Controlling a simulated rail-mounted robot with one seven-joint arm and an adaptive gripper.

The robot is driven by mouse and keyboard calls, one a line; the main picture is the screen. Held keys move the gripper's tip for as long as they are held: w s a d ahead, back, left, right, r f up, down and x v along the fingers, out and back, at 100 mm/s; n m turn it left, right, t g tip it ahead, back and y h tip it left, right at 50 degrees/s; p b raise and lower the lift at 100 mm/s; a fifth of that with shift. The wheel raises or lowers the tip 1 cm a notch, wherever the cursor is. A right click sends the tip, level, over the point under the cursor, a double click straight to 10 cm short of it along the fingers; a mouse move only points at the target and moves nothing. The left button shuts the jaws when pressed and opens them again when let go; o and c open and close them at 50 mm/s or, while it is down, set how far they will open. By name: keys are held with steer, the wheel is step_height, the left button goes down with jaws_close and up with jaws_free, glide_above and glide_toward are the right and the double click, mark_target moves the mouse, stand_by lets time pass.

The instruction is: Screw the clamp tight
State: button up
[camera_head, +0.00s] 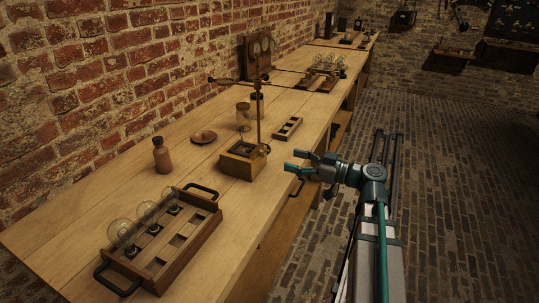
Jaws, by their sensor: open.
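A brass stand (259,115) rises upright from a small wooden box base (243,160) on the workbench. A crossbar (232,81) meets the rod near its upper part and reaches left. The clamp looks to be the small fitting (257,84) where they meet, but it is too small to tell how tight it is. A brass piece (266,149) also sits low on the rod, by the box. My gripper (296,161) has its teal fingers apart and empty. It is to the right of the box, near the bench's front edge, apart from the stand.
A wooden tray (188,246) with glass bulbs and black handles stands at the near left. A brown bottle (161,155), a round dish (203,137), a glass jar (243,117) and a small slotted rack (287,129) surround the stand. Bare bench (110,190) lies left of the tray.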

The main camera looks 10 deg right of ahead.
steer(key=x, duration=0.8)
steer(key=shift+w+a, duration=0.15)
steer(key=shift+a, duration=0.05)
steer(key=c, duration=1.2)
steer(key=shift+o, duration=0.2)
steer(key=shift+m, duration=0.4)
